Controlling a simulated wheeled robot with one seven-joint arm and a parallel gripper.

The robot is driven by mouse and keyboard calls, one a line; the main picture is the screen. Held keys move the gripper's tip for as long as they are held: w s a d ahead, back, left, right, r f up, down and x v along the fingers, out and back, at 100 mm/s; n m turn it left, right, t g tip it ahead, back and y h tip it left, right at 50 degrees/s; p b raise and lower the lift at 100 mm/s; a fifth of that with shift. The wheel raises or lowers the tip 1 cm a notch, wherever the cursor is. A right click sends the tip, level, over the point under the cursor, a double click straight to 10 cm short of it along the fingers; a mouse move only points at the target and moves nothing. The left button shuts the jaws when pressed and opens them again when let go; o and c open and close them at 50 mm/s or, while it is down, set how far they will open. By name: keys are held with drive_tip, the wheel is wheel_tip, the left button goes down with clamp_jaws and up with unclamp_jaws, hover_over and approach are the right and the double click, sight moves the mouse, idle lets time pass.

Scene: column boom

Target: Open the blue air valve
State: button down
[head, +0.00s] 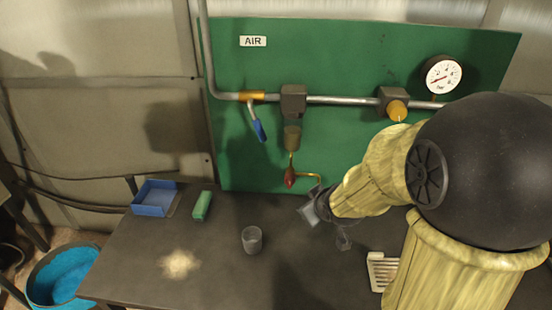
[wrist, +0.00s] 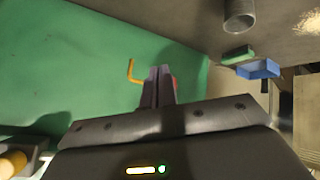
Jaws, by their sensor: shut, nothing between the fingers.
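The blue air valve handle (head: 259,130) hangs steeply down, leaning slightly right, from a brass valve body (head: 252,96) on the grey pipe, below the AIR sign (head: 253,41). The handle lies across the pipe's line. It does not show in the wrist view. My gripper (head: 312,211) is right of and below the handle, well apart from it, low before the green board and above the table. In the wrist view its fingers (wrist: 158,86) are together and empty. They partly cover a red part (wrist: 174,88) behind them.
A filter hangs from the pipe, with a red-tipped drain (head: 290,177) and bent brass tube (head: 307,177) below. A knobbed regulator (head: 396,108) and gauge (head: 443,76) sit right. A cup (head: 252,239), blue tray (head: 154,198) and green block (head: 202,205) stand on the table (head: 215,280).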

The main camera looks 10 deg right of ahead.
sight(257, 120)
drive_tip(key=w+a+r+n+t+y+b, duration=0.1)
drive_tip(key=w+a+r+n+y, duration=0.3)
drive_tip(key=n, duration=0.6)
drive_tip(key=w+a+r+n+t+y+b, duration=0.1)
drive_tip(key=w+a+r+n+t+y, duration=0.2)
drive_tip(key=a+r+n, duration=0.3)
drive_tip(key=w+a+n+y, duration=0.1)
drive_tip(key=n, duration=0.4)
drive_tip(key=shift+a+r+n, duration=0.15)
drive_tip(key=shift+r+n, duration=0.05)
drive_tip(key=shift+n, duration=0.1)
drive_tip(key=shift+w, duration=0.15)
drive_tip(key=w+a+f+p, duration=0.1)
drive_tip(key=w+p, duration=0.3)
drive_tip(key=w, duration=0.5)
drive_tip(key=shift+a, duration=0.35)
drive_tip(key=shift+f, duration=0.1)
